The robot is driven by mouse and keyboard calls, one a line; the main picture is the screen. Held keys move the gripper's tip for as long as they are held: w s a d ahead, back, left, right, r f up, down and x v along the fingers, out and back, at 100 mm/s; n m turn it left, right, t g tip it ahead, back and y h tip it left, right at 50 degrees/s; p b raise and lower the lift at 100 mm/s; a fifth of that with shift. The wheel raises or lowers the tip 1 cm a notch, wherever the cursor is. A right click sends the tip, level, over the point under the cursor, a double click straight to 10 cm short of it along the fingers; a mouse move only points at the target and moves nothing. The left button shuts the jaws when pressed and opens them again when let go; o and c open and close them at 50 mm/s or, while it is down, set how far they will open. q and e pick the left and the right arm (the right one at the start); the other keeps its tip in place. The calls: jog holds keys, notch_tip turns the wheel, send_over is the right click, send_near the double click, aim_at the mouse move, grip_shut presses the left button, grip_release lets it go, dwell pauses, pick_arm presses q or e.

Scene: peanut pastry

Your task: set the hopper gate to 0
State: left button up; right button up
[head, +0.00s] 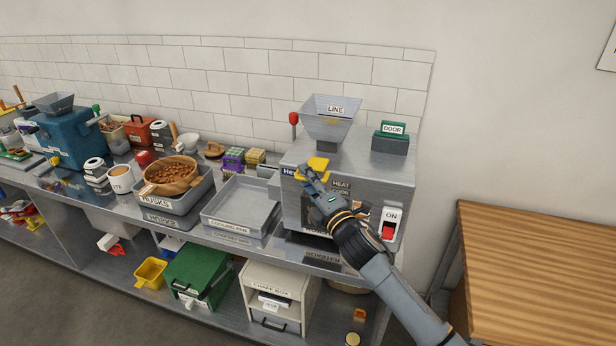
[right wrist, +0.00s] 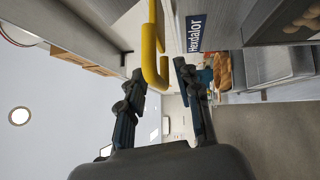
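The hopper (head: 330,118), a grey funnel labelled LINE, stands on top of a steel machine (head: 368,163). A red-knobbed lever (head: 293,119) rises at the hopper's left. A yellow handle (head: 318,163) is at the machine's upper front edge. In the right wrist view the handle (right wrist: 151,50) is a bent yellow bar. My right gripper (head: 312,180) is just in front of it. In the wrist view the right gripper (right wrist: 160,82) is open, with the bar's lower end between its fingertips and gaps visible. No gate scale is readable. My left gripper is not in view.
A green DOOR piece (head: 391,138) sits on the machine top, and an ON switch (head: 390,224) is at its right front. A cooling pan (head: 242,207) and a husks tray (head: 172,204) stand left on the counter. A wooden table (head: 540,262) is at right.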

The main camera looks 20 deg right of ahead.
grip_shut()
jog(key=shift+w, duration=0.1)
jog(key=shift+w+d+b, duration=0.25)
jog(key=shift+w+d, duration=0.2)
jog(key=shift+w, duration=0.25)
jog(key=shift+w+d+b, duration=0.2)
jog(key=shift+w+d, duration=0.25)
jog(key=shift+w, duration=0.2)
grip_release()
jog(key=shift+s, duration=0.1)
jog(key=v, duration=1.2)
